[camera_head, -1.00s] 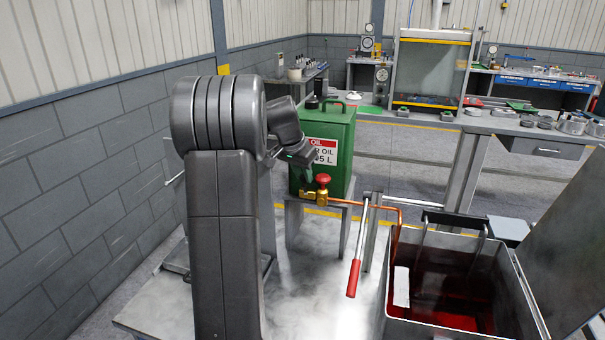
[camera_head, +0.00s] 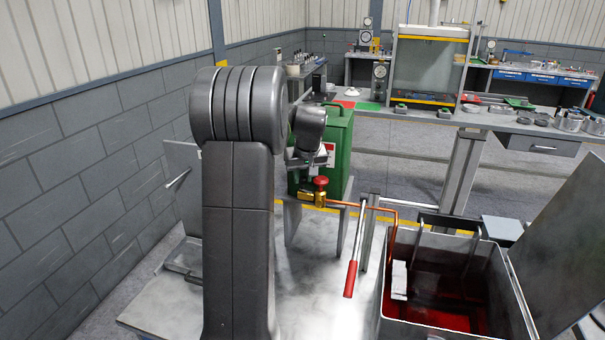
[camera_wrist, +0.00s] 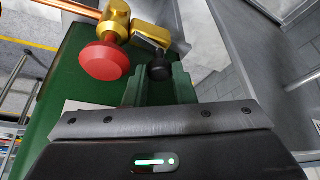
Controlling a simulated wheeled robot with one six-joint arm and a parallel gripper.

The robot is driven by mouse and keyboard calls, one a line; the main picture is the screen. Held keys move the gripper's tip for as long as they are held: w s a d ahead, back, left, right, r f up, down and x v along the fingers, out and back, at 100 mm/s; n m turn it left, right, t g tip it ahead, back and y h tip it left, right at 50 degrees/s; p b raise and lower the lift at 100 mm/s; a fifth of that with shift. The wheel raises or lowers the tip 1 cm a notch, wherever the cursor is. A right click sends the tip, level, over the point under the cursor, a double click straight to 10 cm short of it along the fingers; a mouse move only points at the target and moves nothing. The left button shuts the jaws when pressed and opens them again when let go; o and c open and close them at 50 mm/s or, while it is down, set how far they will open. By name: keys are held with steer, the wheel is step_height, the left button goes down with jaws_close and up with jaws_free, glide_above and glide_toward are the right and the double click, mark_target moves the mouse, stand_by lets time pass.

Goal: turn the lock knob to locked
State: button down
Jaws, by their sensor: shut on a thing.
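The brass valve (camera_head: 310,198) with its red round knob (camera_head: 320,183) sits in front of the green oil can (camera_head: 342,125). In the wrist view the red knob (camera_wrist: 103,62) is at upper left, joined to the brass body (camera_wrist: 118,20). A small black knob (camera_wrist: 160,69) is beside it, at the end of a brass and grey piece; I take it for the lock knob. My gripper (camera_wrist: 159,80) is shut on this black knob, between its finger ends. In the head view my arm hides the fingers and this knob. I cannot tell the knob's setting.
A copper pipe (camera_head: 375,207) runs right from the valve to an open metal bin (camera_head: 505,285) with red inside. A red-handled lever (camera_head: 351,275) stands in front of the pipe. The red knob and brass body are close beside my fingers.

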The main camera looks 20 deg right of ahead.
steer(key=shift+d+n+y, duration=0.1)
steer(key=shift+n+y, duration=0.2)
steer(key=shift+n, duration=0.4)
steer(key=c, duration=1.2)
jaws_free()
steer(key=shift+c, duration=0.2)
steer(key=b+v, duration=0.1)
steer(key=v, duration=1.3)
steer(key=shift+w+f, duration=0.1)
steer(key=p+x, duration=0.1)
steer(key=x, duration=1.2)
steer(key=shift+w+f, duration=0.1)
steer(key=shift+f, duration=0.25)
